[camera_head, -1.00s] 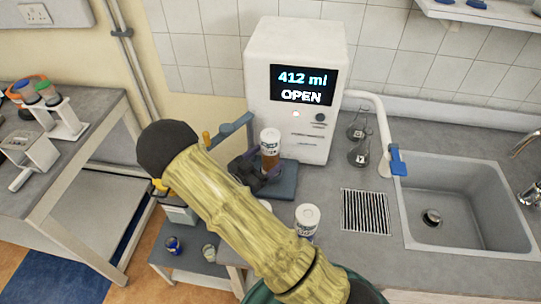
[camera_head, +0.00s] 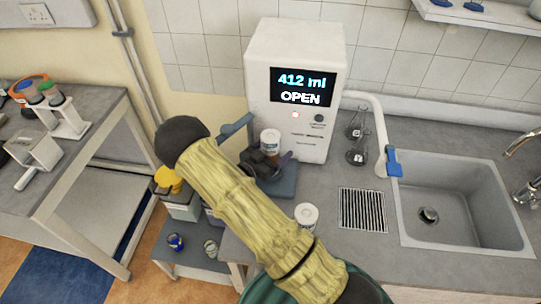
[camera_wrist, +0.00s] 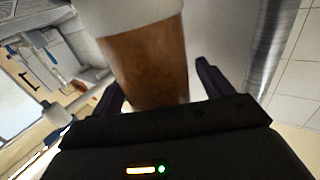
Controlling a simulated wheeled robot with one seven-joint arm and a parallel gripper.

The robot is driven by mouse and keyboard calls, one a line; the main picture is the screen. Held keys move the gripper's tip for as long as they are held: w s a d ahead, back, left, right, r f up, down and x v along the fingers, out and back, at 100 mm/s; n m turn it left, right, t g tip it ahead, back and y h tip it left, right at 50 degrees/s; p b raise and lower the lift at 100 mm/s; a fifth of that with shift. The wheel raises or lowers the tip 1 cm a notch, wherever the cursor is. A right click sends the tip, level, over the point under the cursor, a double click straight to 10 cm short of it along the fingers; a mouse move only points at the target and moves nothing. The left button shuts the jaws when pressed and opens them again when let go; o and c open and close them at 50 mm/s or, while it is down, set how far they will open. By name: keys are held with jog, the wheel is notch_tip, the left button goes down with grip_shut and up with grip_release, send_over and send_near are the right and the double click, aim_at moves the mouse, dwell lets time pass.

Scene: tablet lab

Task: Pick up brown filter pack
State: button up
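The brown filter pack (camera_head: 270,139) stands upright on the blue-grey platform (camera_head: 284,187) at the front of the white dispenser. In the head view only its white upper part shows clearly; my gripper (camera_head: 265,161) hides its brown lower part. In the wrist view the brown body of the pack (camera_wrist: 148,65) fills the space ahead of my gripper (camera_wrist: 160,92). The two dark fingers are spread, one on each side of it. A narrow gap shows by the right finger; I cannot tell whether the left finger touches.
The white dispenser (camera_head: 295,60) reads "412 ml OPEN" and stands close behind. A white-lidded container (camera_head: 306,214) stands on the counter near my arm. Flasks (camera_head: 357,150), a drain grate (camera_head: 362,209) and a sink (camera_head: 460,200) lie to the right.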

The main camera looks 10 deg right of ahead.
jog(key=c, duration=1.3)
jog(key=shift+r, duration=0.2)
jog(key=shift+c, duration=0.2)
jog(key=r, duration=0.1)
jog(key=r+b, duration=0.2)
jog(key=shift+s+a, duration=0.1)
jog(key=shift+a, duration=0.15)
jog(key=b+v, duration=0.5)
jog(key=v, duration=1.2)
jog(key=shift+s+a, duration=0.2)
jog(key=shift+r, duration=0.1)
